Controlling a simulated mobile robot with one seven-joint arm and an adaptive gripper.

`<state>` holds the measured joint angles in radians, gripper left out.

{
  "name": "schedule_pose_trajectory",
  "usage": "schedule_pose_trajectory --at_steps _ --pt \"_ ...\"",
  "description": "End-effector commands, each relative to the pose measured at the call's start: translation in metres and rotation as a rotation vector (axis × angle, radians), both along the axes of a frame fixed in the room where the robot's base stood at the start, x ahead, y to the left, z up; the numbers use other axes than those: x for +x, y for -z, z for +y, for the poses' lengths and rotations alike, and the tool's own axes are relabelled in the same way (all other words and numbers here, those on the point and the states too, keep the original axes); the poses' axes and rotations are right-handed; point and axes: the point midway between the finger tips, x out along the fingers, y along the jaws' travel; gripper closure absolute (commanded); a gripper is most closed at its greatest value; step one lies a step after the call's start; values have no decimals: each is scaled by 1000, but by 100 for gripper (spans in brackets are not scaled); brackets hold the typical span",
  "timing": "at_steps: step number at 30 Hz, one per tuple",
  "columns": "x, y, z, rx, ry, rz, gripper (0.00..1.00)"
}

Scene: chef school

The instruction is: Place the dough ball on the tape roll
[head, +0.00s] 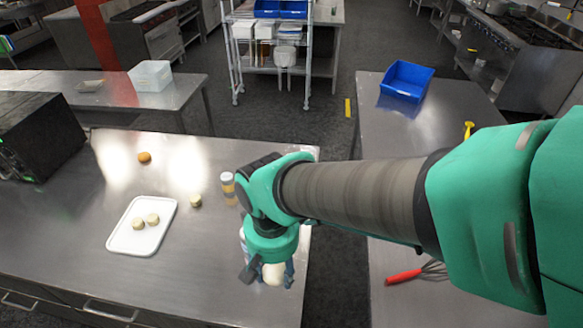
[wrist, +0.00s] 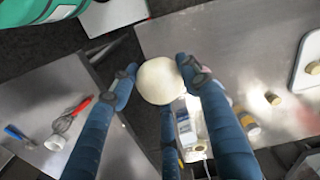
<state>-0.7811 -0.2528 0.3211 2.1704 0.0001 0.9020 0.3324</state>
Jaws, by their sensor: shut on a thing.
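The dough ball (wrist: 160,81) is pale and round, held between the blue fingers of my gripper (wrist: 158,84). In the head view the ball (head: 273,274) shows below my wrist, over the right end of the steel table. My gripper (head: 272,273) is shut on it. I cannot identify the tape roll for certain. A small beige cylinder (head: 195,201) stands on the table between the white board and an amber jar, left of my gripper. It also seems to show in the wrist view (wrist: 272,98). An orange-brown round thing (head: 144,157) lies farther back.
The white board (head: 120,241) holds two beige round pieces. The amber jar (head: 228,186) and a partly hidden white bottle (wrist: 186,130) stand near my gripper. A black appliance (head: 38,135) is at the left. A whisk (head: 405,275) lies on the right table, across a gap.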

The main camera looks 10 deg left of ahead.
Motion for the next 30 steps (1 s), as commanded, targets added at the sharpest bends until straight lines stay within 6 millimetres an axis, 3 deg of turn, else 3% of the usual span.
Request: schedule_pose_trajectory --at_steps 12,30 --pt "80 -27 38 0 27 1 83" --pt "200 -41 76 0 65 1 83"
